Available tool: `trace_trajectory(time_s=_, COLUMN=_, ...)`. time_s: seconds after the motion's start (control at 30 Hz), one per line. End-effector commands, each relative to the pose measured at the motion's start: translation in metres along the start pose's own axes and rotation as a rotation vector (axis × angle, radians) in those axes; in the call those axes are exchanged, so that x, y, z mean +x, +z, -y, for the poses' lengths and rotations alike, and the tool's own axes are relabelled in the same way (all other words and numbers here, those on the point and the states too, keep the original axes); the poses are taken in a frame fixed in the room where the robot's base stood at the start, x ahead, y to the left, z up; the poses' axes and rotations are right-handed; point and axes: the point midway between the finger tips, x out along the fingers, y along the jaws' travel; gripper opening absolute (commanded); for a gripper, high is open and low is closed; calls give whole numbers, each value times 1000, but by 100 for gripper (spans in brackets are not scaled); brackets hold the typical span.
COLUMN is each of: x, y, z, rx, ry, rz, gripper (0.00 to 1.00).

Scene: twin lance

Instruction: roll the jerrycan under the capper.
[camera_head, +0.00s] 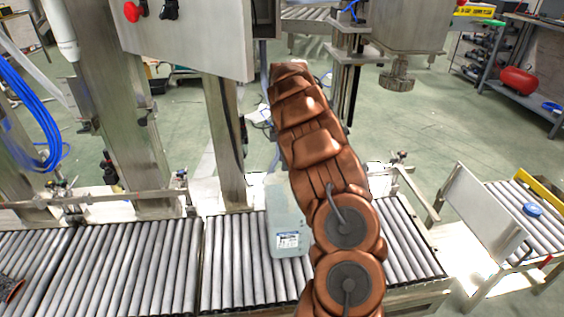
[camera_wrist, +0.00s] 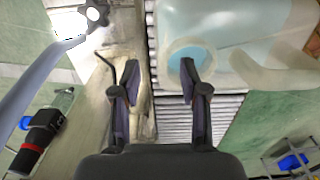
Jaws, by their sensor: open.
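The jerrycan (camera_head: 286,222) is a pale grey-blue translucent can with a white label, standing on the roller conveyor (camera_head: 160,262). My copper arm hides its right side in the head view. In the wrist view the jerrycan (camera_wrist: 240,35) fills the upper right, with a round pale-blue ring on it. My gripper (camera_wrist: 157,75) is open and empty; its right finger overlaps the jerrycan in the picture, and contact cannot be told. The head view does not clearly show my gripper. A machine head with a knurled spindle, apparently the capper (camera_head: 397,78), hangs right of my arm.
A guide rail (camera_head: 90,198) runs along the conveyor's far side, with steel posts behind it. A steel cabinet with a red button (camera_head: 131,11) hangs above. Rollers right of my arm look bare. Another roller table (camera_head: 525,215) stands far right.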

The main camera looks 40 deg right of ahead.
Motion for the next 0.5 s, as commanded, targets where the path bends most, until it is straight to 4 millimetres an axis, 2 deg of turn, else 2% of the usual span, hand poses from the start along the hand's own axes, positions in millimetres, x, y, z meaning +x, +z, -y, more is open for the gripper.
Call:
trace_trajectory(time_s=0.17, x=13, y=-1, z=1, rx=-2, ry=-3, rz=1, gripper=44)
trace_trajectory(time_s=0.5, x=59, y=1, z=1, rx=1, ry=-2, rz=1, gripper=44)
